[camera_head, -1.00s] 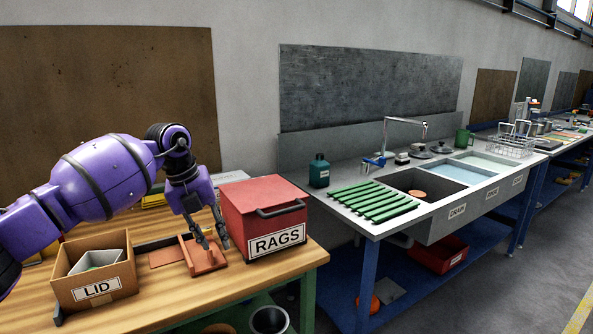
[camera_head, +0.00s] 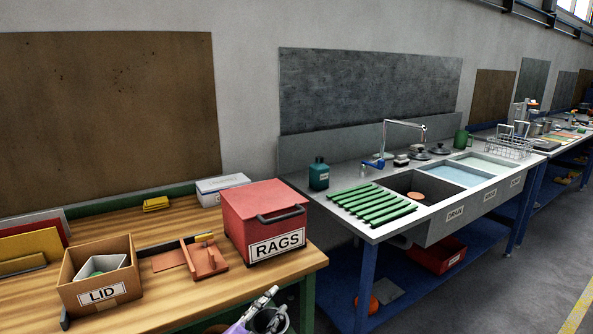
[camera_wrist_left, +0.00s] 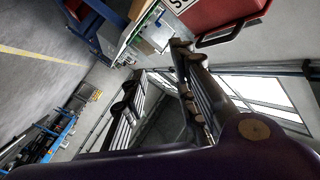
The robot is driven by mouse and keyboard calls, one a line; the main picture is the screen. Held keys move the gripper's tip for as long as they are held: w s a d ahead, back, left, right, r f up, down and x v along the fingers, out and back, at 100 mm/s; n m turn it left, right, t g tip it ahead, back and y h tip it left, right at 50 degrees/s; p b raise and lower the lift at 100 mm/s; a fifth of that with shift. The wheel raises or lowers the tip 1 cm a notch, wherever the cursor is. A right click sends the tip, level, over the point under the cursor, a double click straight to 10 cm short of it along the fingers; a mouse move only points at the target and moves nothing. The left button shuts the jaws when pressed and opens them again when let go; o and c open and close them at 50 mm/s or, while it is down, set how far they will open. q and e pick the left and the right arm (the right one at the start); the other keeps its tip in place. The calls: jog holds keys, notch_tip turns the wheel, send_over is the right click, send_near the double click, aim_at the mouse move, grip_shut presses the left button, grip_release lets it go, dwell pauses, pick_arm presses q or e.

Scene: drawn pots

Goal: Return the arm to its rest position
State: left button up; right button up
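My left gripper (camera_head: 270,305) shows at the bottom edge of the head view, below the front edge of the wooden bench (camera_head: 190,318). Only its grey fingers and a bit of the purple wrist show; the rest of the arm is out of the picture. In the left wrist view the two fingers of the gripper (camera_wrist_left: 160,60) stand apart with nothing between them, so it is open and empty. My right gripper is in neither view.
The red RAGS box (camera_head: 262,210) stands near the bench's right end. Left of it are a brown wooden fixture (camera_head: 208,262) and the cardboard LID box (camera_head: 100,292). A sink table (camera_head: 375,228) with a green slatted rack (camera_head: 372,203) stands to the right.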

pick_arm(q)
jog(key=s+a+f+n+g+y+p, duration=0.1)
jog(key=s+a+f+n+g+y, duration=0.2)
jog(key=s+f, duration=0.6)
jog(key=s+a+f+n+g+y, duration=0.1)
jog(key=s+a+f+n+y, duration=0.2)
jog(key=s+a+f+n, duration=0.45)
jog(key=s+a+f+g, duration=0.1)
jog(key=s+f, duration=0.2)
jog(key=s, duration=0.4)
jog(key=s+a+f+n+g+y, duration=0.1)
jog(key=s+f, duration=0.2)
jog(key=s, duration=0.5)
jog(key=s+a+f+g+p, duration=0.1)
jog(key=s+f, duration=0.3)
jog(key=s, duration=0.4)
jog(key=shift+s+n+g+y, duration=0.2)
jog(key=shift+n+g+y, duration=0.1)
jog(key=shift+n+g, duration=0.1)
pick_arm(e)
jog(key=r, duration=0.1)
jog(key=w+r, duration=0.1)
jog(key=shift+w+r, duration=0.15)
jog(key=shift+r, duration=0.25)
pick_arm(q)
jog(key=shift+a+r, duration=0.1)
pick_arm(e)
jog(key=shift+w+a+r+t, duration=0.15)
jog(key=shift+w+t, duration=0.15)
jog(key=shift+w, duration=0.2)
